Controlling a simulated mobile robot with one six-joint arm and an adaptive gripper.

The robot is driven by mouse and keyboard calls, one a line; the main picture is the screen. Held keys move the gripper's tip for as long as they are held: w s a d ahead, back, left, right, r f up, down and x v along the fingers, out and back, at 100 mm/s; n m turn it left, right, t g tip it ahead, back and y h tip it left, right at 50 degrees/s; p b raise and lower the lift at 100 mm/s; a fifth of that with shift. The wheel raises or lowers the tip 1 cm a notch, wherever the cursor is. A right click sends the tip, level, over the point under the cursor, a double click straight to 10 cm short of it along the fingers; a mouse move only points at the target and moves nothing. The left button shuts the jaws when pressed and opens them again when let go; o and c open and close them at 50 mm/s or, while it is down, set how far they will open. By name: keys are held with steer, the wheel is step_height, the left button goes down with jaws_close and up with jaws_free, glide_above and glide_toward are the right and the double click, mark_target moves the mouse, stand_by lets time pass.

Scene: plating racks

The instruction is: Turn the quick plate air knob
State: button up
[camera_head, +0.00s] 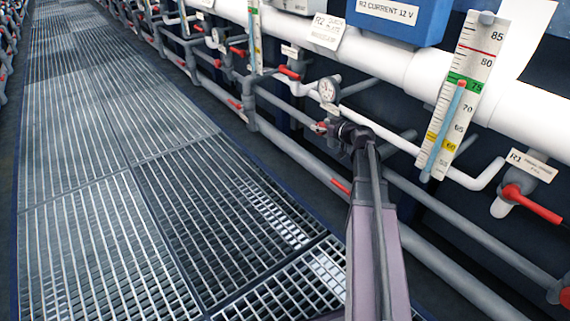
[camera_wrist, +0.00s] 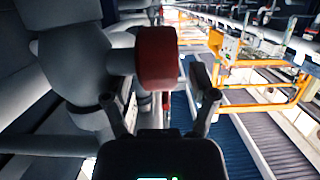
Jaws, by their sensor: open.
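A red handle, possibly the quick plate air knob (camera_wrist: 157,57), shows large and end-on in the wrist view, on a grey valve and pipe. My gripper (camera_wrist: 159,98) is open, with one finger to each side of the handle in the picture. No contact is visible, and I cannot tell how deep the handle sits between the fingers. In the head view my gripper (camera_head: 328,128) is at the pipes below a round gauge (camera_head: 328,90) and a small label (camera_head: 330,108) too small to read. My gripper largely hides the knob there.
Grey pipes (camera_head: 290,145) and a thick white pipe (camera_head: 370,62) run along the right. Another red-handled valve (camera_head: 530,204) labelled R1 and a thermometer scale (camera_head: 465,95) are to the right. The grated walkway (camera_head: 110,180) is clear. Orange railings (camera_wrist: 260,83) show in the wrist view.

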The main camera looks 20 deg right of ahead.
steer(key=shift+w+r+g+h+p, duration=0.25)
steer(key=shift+g+p, duration=0.45)
steer(key=shift+p, duration=0.4)
steer(key=p+v, duration=0.5)
steer(key=v, duration=0.9)
steer(key=s+a+f+m+g+h+p, duration=0.1)
steer(key=s+a+g+p, duration=0.3)
steer(key=a, duration=0.8)
steer(key=s+a+f+m+g+h+p, duration=0.1)
steer(key=s+a+g+p, duration=0.3)
steer(key=a, duration=0.9)
steer(key=shift+s+f+m+g, duration=0.3)
steer(key=shift+s+f+g, duration=0.15)
steer(key=shift+s+g, duration=0.85)
steer(key=shift+w, duration=0.25)
